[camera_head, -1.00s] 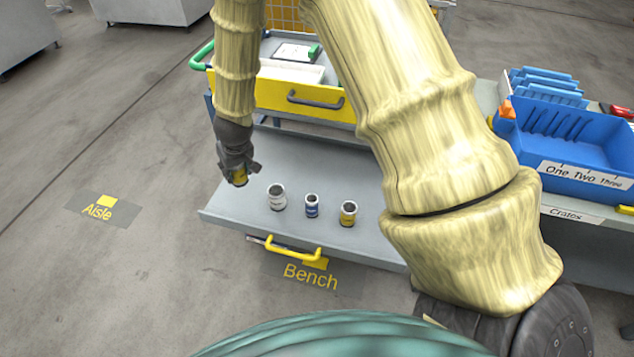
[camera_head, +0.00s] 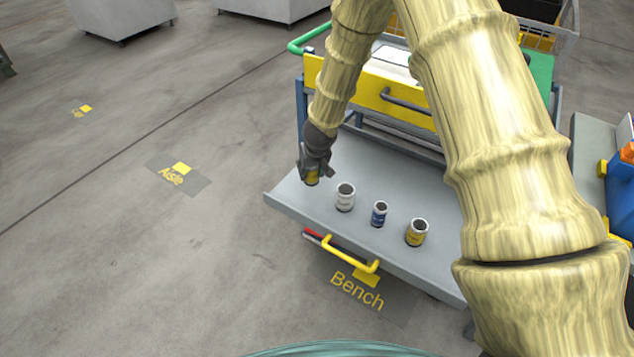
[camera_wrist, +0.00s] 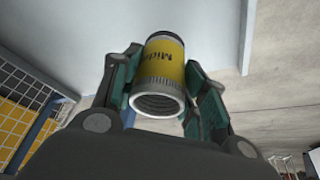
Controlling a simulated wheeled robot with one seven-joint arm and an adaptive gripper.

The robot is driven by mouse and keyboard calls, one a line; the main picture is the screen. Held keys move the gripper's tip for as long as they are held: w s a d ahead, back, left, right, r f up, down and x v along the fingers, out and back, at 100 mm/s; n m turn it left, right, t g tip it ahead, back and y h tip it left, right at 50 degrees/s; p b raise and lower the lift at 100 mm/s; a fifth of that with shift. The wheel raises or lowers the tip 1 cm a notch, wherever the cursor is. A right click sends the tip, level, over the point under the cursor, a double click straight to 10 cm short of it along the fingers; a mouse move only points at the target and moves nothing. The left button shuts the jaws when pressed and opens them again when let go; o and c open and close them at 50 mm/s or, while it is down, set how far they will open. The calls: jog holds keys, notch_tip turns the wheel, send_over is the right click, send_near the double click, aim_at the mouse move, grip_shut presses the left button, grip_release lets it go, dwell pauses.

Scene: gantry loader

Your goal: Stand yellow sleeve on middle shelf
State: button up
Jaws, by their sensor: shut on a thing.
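My gripper (camera_head: 314,170) is shut on a yellow sleeve (camera_head: 312,179) at the left side of the grey shelf (camera_head: 292,207). In the wrist view the held sleeve (camera_wrist: 163,68) is yellow with dark lettering, a dark far end and an open, ribbed metal near end. A finger is on each side of it. In the head view it hangs low over or at the shelf; I cannot tell whether it touches. A white sleeve (camera_head: 345,198), a blue sleeve (camera_head: 379,214) and another yellow-banded sleeve (camera_head: 416,233) stand upright in a row to its right.
A yellow drawer front (camera_head: 365,88) with a dark handle is above and behind the shelf. A yellow handle (camera_head: 350,254) is below its front edge. My arm hides the cart's right part. Open floor lies left.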

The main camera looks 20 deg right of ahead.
aim_at(311, 180)
jog(key=shift+f, duration=2.6)
jog(key=o, duration=1.3)
jog(key=shift+b, duration=0.3)
jog(key=v, duration=1.2)
jog(key=shift+p, duration=0.35)
jog(key=shift+s+a, duration=0.1)
